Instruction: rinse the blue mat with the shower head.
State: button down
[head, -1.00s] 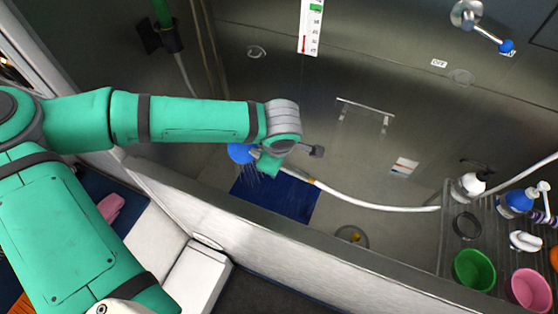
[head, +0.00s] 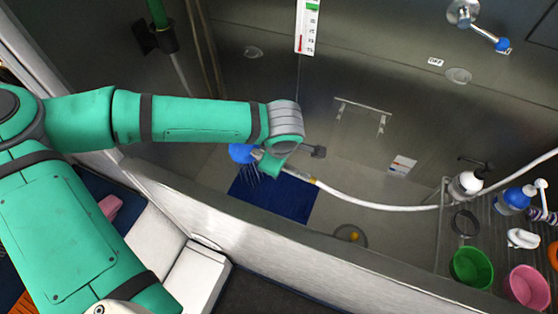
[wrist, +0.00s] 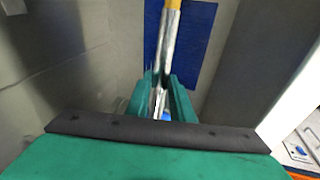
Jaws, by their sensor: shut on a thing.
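The blue mat (head: 287,198) lies flat on the floor of the metal tub, below my gripper; it also shows in the wrist view (wrist: 196,45). The shower head (head: 240,153) has a blue face and sits above the mat's upper left part. Thin streaks of water fall from it toward the mat's left side. My gripper (wrist: 160,90) is shut on the shower head's handle, and the handle runs up between the fingers in the wrist view. In the head view my wrist hides part of the fingers and handle.
A white hose (head: 375,203) runs from the handle to the right across the tub. The tub's front wall (head: 300,240) stands between my base and the mat. A drain (head: 350,236) lies right of the mat. A rack with bottles, a green cup (head: 470,268) and a pink cup (head: 528,287) stands at right.

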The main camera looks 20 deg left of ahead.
jog(key=shift+s+a, duration=0.2)
jog(key=shift+a, duration=0.3)
jog(key=shift+r, duration=0.1)
jog(key=shift+w+r, duration=0.1)
jog(key=shift+r, duration=3.35)
jog(key=shift+r, duration=0.1)
